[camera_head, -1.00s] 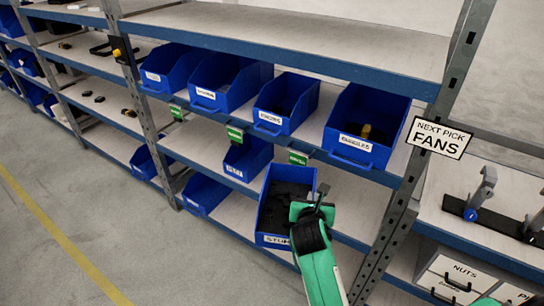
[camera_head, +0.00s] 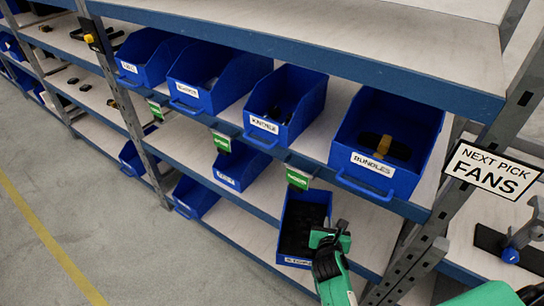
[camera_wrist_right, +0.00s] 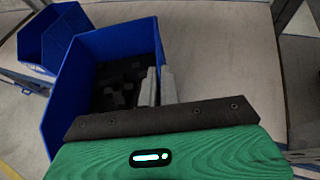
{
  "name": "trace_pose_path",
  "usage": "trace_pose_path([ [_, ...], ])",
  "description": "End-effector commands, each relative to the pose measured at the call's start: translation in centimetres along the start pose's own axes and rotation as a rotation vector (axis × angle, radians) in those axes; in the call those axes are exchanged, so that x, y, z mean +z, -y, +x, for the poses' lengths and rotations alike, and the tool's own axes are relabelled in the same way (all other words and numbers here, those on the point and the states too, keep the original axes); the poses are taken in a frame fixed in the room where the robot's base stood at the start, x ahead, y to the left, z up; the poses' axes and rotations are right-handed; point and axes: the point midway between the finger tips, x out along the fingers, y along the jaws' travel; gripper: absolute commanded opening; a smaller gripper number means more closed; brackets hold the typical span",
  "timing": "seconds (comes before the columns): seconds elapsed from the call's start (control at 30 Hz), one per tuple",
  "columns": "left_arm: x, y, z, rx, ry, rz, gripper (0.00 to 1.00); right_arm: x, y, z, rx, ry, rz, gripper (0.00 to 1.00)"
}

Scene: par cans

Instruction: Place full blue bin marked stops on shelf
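The blue bin (camera_head: 302,228) is full of dark pieces and has a white label on its front, too small to read surely. In the head view it is at the lower shelf level (camera_head: 372,232), under a green tag. My right gripper (camera_head: 338,236) is at the bin's right side. In the right wrist view its two grey fingers (camera_wrist_right: 159,86) are close together at the right wall of the bin (camera_wrist_right: 58,108), apparently shut on that wall. The wall between the fingers is mostly hidden. My left gripper is not in view.
Several blue bins stand on the shelf above, including one marked bundles (camera_head: 388,140). Another blue bin (camera_head: 242,165) stands left on the same level. A shelf post (camera_head: 415,262) and a "Next pick fans" sign (camera_head: 493,172) are at the right. Bare shelf lies right of the bin.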

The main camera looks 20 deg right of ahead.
Motion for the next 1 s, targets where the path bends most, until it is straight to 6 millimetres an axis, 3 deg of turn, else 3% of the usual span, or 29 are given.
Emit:
trace_pose_path([
  [0.17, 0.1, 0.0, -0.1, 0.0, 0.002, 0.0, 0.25, 0.3, -0.1, 0.1, 0.002, 0.003, 0.002, 0.0],
  [0.37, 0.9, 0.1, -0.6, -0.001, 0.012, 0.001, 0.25, 1.4, -0.1, 2.3, 0.002, 0.005, 0.003, 0.0],
  [1.0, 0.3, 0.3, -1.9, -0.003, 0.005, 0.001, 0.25, 6.3, -0.1, 14.4, 0.001, 0.004, 0.003, 0.0],
])
